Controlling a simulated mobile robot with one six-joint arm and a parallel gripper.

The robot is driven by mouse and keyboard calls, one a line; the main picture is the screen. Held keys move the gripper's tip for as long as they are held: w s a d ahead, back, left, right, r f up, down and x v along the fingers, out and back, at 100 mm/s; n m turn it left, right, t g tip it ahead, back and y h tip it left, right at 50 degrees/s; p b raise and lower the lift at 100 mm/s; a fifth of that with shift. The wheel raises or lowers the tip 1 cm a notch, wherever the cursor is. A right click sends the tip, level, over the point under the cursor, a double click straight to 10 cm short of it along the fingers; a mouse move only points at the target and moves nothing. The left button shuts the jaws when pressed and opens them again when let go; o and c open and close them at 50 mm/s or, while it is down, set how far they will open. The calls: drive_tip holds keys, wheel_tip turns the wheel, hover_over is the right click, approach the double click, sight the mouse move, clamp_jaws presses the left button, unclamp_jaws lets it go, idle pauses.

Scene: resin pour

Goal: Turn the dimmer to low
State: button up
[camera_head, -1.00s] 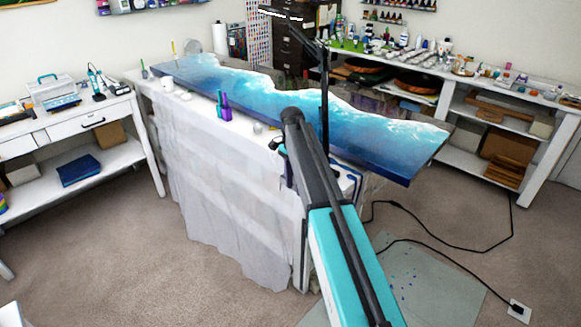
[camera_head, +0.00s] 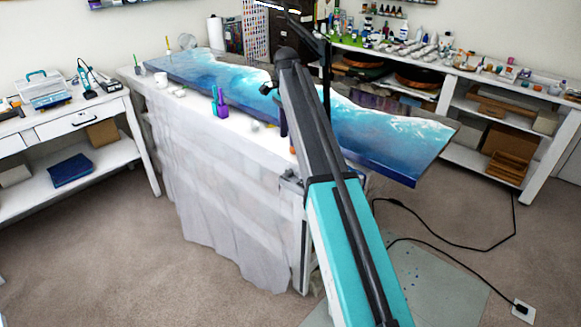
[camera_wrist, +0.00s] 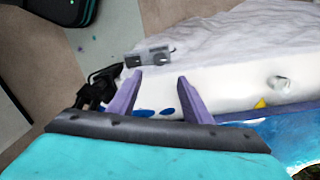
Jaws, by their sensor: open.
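A small grey box with a dark round knob, which looks like the dimmer (camera_wrist: 150,57), is on the edge of the white-covered table in the wrist view. In the head view a small grey fitting (camera_head: 291,180) at the table's near edge, beside my arm, seems to be the same box. My gripper (camera_wrist: 160,77) shows two purple fingers, apart and with nothing between them. The fingertips appear just short of the box, and I see no contact. In the head view my arm hides most of the gripper. The knob's setting is too small to read.
A blue resin slab (camera_head: 215,78) covers the tabletop and overhangs at right. A black clamp-like part (camera_wrist: 98,88) is close to the left finger. Cables (camera_head: 440,240) lie on the floor at right.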

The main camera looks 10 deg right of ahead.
sight(289, 170)
drive_tip(key=shift+s+d+f+p, duration=0.15)
drive_tip(key=shift+f+p, duration=0.55)
drive_tip(key=shift+f, duration=2.75)
drive_tip(key=shift+s+f+p, duration=0.15)
drive_tip(key=shift+f+p, duration=0.55)
drive_tip(key=shift+f, duration=2.75)
drive_tip(key=c, duration=1.1)
drive_tip(key=shift+o, duration=0.2)
drive_tip(key=shift+n, duration=0.5)
drive_tip(key=n, duration=0.9)
